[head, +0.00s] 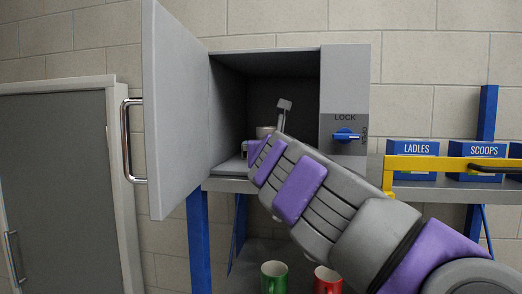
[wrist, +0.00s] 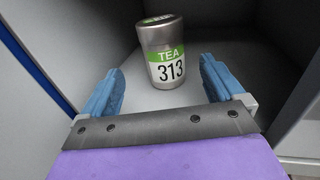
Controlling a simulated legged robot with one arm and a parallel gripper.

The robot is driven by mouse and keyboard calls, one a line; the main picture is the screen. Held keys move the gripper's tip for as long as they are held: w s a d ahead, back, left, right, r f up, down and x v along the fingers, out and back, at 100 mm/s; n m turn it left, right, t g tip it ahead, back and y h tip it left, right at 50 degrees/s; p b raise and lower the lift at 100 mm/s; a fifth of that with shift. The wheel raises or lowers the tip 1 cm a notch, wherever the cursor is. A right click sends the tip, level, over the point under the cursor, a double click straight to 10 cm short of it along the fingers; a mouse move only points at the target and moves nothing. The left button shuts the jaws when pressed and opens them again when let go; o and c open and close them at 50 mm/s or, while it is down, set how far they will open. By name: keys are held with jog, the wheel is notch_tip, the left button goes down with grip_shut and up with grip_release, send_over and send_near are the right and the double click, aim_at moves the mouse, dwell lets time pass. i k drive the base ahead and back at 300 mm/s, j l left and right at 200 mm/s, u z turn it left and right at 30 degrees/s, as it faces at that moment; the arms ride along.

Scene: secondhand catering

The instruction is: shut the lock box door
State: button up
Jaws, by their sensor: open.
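The lock box (head: 345,90) is a grey cabinet on a shelf, with a blue knob (head: 345,135) under the word LOCK on its right panel. Its door (head: 175,110) stands wide open on the left, with a chrome bar handle (head: 132,140) on its outer face. My gripper (wrist: 162,90) is open, with its blue fingers inside the box. A metal canister labelled TEA 313 (wrist: 162,52) stands upright just beyond the fingertips, apart from them. In the head view my arm hides most of the gripper and the canister.
Blue boxes marked LADLES (head: 413,150) and SCOOPS (head: 483,152) stand to the right behind a yellow bar (head: 430,164). Green (head: 274,277) and red (head: 327,280) mugs sit below.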

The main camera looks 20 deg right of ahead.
aim_at(175, 100)
jog(key=k+j, duration=0.25)
jog(key=k, duration=0.2)
jog(key=k+j, duration=0.3)
jog(key=k, duration=0.2)
